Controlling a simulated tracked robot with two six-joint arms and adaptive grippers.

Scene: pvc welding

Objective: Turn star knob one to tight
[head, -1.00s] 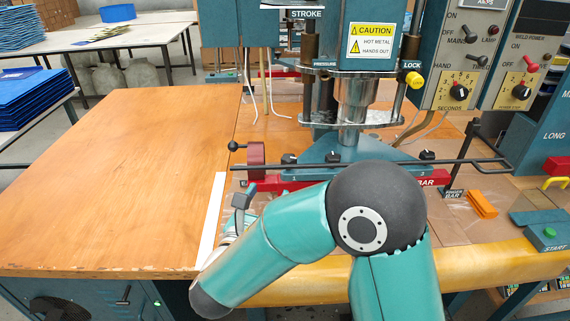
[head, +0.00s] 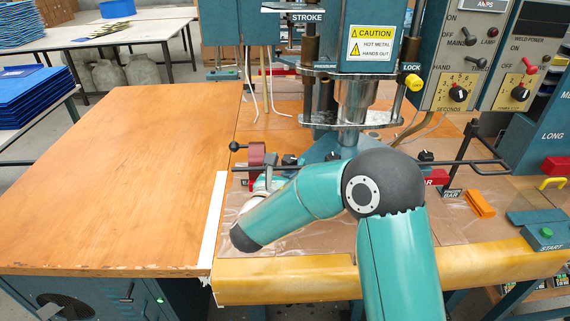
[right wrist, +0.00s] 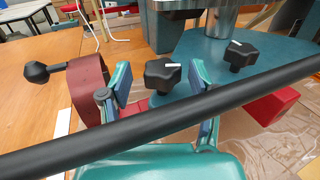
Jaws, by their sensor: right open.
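Black star knobs stand on the teal press base; the near-left star knob (head: 290,160) shows by the maroon ring, and another star knob (head: 426,157) is further right. In the right wrist view, the nearer star knob (right wrist: 162,74), with a white mark on top, lies between the open fingers of my right gripper (right wrist: 160,84). I see gaps beside it, and cannot tell any contact. A second star knob (right wrist: 238,55) is to the right. No knob number is legible. In the head view my right gripper (head: 268,180) is partly hidden by my arm. My left gripper is not in view.
A long black bar (head: 475,166) runs across the front of the press and crosses the wrist view below the knob. A maroon ring (right wrist: 88,88) with a black ball handle stands left of the fingers. The wooden tabletop (head: 120,180) is clear.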

